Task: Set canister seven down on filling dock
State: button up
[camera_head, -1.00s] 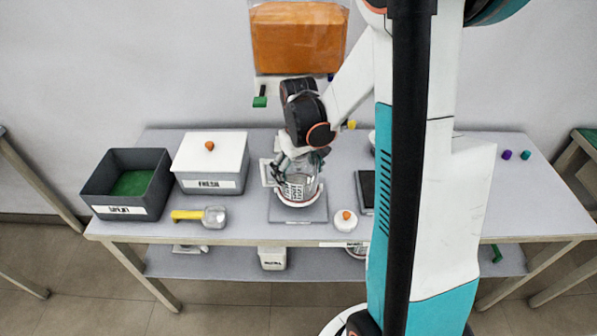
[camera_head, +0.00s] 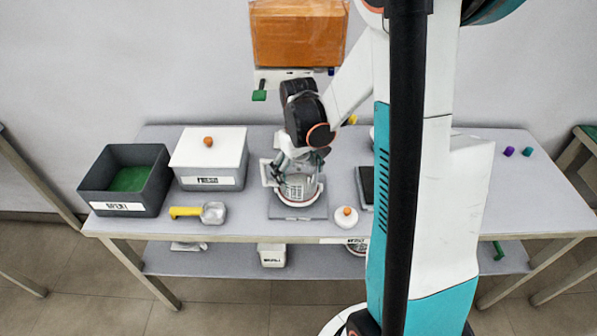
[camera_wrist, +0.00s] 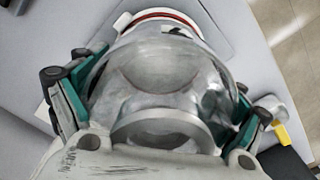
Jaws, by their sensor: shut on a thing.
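The canister (camera_head: 298,188), clear with a pale label and a white and red rim at its base, stands upright over the grey square plate (camera_head: 284,212) of the filling dock. My gripper (camera_head: 297,165) is shut on the canister from above. In the wrist view the canister (camera_wrist: 165,75) fills the middle, with teal fingers of my gripper (camera_wrist: 155,105) on both sides of it. Its number cannot be read. I cannot tell whether its base touches the plate.
A scoop with a yellow handle (camera_head: 186,212), a white lidded box (camera_head: 209,160) and a dark open bin (camera_head: 125,206) stand to the left. A small white jar with an orange knob (camera_head: 346,218) stands close on the right, near a dark flat plate (camera_head: 366,186).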

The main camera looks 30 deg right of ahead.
jog(key=o, duration=1.3)
